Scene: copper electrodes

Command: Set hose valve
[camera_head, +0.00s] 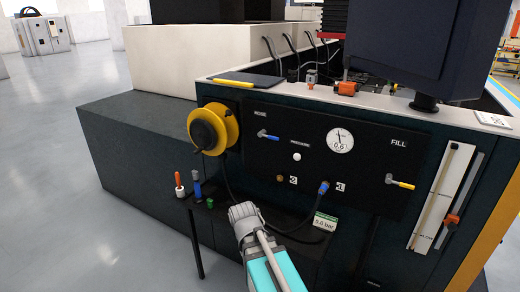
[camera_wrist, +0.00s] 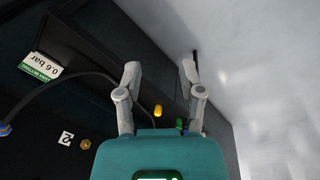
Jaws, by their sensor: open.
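The dark control panel (camera_head: 365,195) stands on the machine's side. At its upper left, below a label that seems to read HOSE, is the hose valve with a blue lever (camera_head: 268,135), lying roughly level. My gripper (camera_head: 241,210) is below and left of it, in front of the panel's lower edge, apart from the lever. In the wrist view my gripper (camera_wrist: 160,68) is open, with nothing between its fingers; the blue lever does not show there.
A gauge (camera_head: 340,140) reads 0.6. The FILL valve has a yellow lever (camera_head: 400,184). A black hose (camera_head: 290,232) runs to a blue connector (camera_head: 323,188) at port 1. A 0.6 bar card (camera_head: 325,221), yellow reel (camera_head: 213,130) and upright tools (camera_head: 196,187) stand near.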

